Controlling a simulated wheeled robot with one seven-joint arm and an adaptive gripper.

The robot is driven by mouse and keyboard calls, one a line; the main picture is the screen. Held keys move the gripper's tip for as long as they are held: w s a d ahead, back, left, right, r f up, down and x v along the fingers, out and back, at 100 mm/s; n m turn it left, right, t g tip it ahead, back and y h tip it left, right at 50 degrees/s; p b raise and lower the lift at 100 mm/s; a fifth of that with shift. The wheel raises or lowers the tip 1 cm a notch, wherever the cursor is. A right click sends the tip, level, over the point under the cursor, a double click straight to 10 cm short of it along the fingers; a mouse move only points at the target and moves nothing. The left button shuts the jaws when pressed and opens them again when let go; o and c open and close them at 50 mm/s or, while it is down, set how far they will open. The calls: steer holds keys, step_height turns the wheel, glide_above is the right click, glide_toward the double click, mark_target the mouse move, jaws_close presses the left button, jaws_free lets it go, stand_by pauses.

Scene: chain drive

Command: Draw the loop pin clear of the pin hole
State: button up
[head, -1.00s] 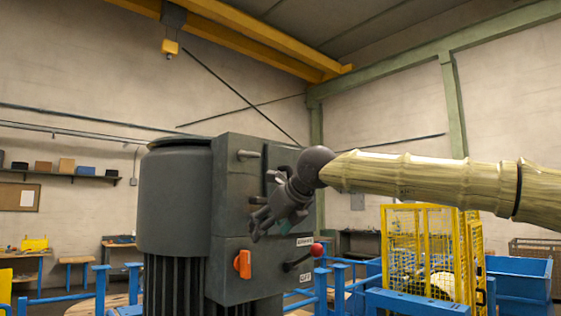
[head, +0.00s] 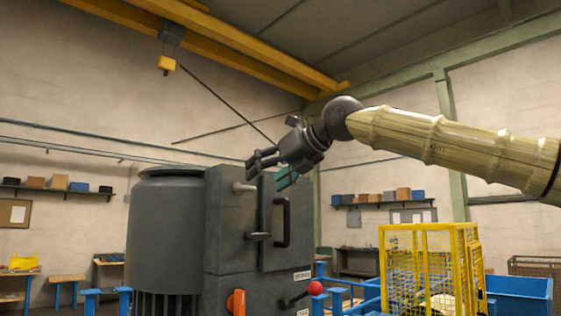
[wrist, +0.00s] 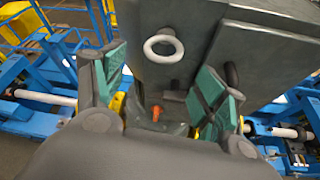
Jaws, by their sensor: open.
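The loop pin (head: 243,187) is a pale grey peg sticking out near the top of the dark grey housing (head: 228,222). In the wrist view its light ring (wrist: 148,46) faces me, ahead of and between my fingers. My gripper (head: 268,172) is open and empty, above and in front of the housing, close to the loop pin but apart from it. Its teal-padded fingers (wrist: 160,88) stand wide apart in the wrist view. The pin hole is hidden behind the ring.
A dark door handle (head: 283,222) and a short latch (head: 258,236) stick out below the pin. Lower down are an orange knob (head: 236,302) and a red-tipped lever (head: 314,288). A yellow mesh cage (head: 410,265) stands at right.

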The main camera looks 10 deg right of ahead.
mark_target(250, 187)
steer(key=shift+p+x, duration=1.2)
steer(key=shift+x, duration=1.85)
steer(key=shift+d, duration=0.1)
steer(key=c, duration=1.1)
